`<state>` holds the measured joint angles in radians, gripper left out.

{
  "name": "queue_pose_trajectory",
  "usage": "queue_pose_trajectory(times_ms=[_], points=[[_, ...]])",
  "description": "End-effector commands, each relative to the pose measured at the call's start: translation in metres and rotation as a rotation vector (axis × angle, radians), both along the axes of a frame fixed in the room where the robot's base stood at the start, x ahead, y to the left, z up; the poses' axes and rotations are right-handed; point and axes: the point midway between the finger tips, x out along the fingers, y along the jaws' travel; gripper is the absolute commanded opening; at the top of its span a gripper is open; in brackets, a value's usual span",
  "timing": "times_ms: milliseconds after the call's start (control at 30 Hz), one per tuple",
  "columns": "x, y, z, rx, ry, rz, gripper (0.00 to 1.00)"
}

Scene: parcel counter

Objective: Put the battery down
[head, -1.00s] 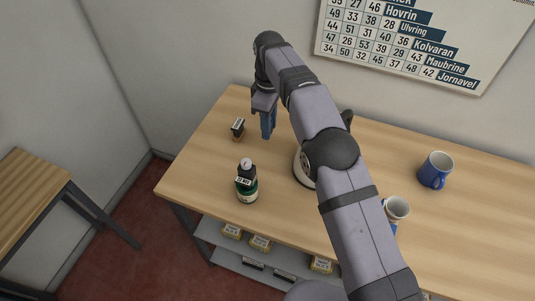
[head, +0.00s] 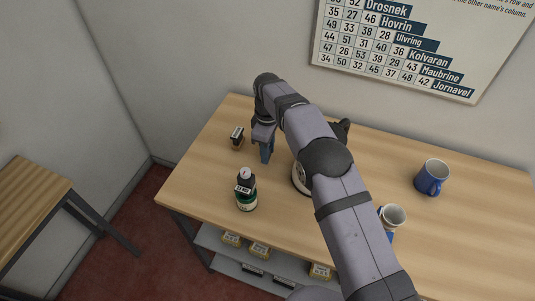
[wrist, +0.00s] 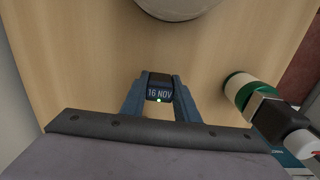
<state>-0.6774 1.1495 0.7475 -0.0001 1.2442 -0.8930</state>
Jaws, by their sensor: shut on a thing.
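The battery (wrist: 160,86) is a small black block with a pale "16 NOV" label and a small green light. It sits between the fingertips in the wrist view. My gripper (wrist: 160,92) is shut on it; its blue fingers press on both sides. In the head view my gripper (head: 266,153) points down over the left part of the wooden counter (head: 205,178). The battery cannot be made out there. I cannot tell whether it touches the counter.
A small dark block with a pale label (head: 237,138) stands left of my gripper. A green bottle with a black neck (head: 246,194) stands in front. A pale round object (head: 301,179) is partly behind my arm. A blue mug (head: 431,179) and a pale cup (head: 392,215) stand further right.

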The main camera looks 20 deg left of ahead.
Motion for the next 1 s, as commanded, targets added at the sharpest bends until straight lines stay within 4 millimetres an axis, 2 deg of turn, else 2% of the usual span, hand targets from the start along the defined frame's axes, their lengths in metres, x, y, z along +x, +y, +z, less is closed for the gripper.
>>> queue_pose_trajectory(times_ms=[200,667,700,733,1000], points=[[0.000,0.000,-0.021,-0.001,0.001,0.000,0.00],[0.000,0.000,-0.028,0.000,0.000,0.000,0.00],[0.000,0.000,-0.027,0.000,0.000,0.000,0.37],[0.000,0.000,-0.027,0.000,0.000,0.000,0.45],[0.000,0.000,-0.026,0.000,0.000,0.000,0.47]])
